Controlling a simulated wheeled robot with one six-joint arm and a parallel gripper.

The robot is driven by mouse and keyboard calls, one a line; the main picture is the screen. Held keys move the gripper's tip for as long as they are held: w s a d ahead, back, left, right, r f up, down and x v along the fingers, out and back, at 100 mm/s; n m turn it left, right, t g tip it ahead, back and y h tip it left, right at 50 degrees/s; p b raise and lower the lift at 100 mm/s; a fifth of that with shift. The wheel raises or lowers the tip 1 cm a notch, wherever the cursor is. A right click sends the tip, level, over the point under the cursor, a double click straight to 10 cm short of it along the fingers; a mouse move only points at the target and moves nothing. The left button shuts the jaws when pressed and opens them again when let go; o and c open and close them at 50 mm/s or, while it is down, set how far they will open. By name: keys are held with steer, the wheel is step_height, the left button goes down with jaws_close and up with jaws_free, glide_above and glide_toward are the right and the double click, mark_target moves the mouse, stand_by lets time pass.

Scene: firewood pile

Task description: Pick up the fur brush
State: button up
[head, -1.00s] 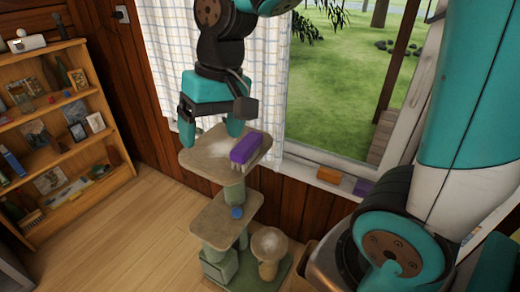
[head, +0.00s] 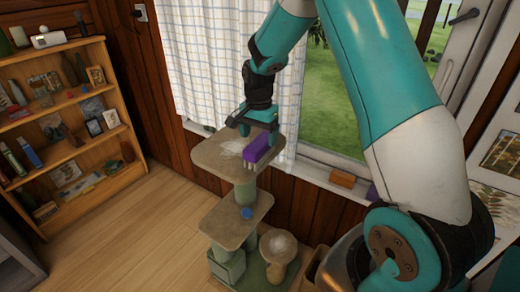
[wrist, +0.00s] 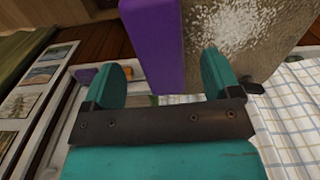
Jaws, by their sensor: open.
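The fur brush (head: 260,148), a purple block with pale bristles at its lower side, lies on the top platform of the cat tree (head: 215,153), near the platform's right edge. My gripper (head: 259,130) is open and empty, just behind and above the brush in the head view. In the wrist view the purple brush (wrist: 153,45) shows in the gap between my two teal fingers (wrist: 163,75), closer to the left one. I cannot tell whether either finger touches it.
A pale fur patch (head: 236,146) lies on the platform. A blue ball (head: 246,213) sits on the lower platform. A checked curtain (head: 208,70) hangs close behind my gripper. The windowsill holds an orange block (head: 342,179). A bookshelf (head: 70,120) stands left; floor between is clear.

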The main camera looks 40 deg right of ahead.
steer(key=shift+w+d+f+p, duration=0.1)
steer(key=shift+d+f+p, duration=0.1)
steer(key=shift+f, duration=1.4)
steer(key=shift+w+d+f+p, duration=0.1)
steer(key=shift+f+p, duration=0.1)
steer(key=shift+f, duration=1.35)
steer(key=c, duration=1.1)
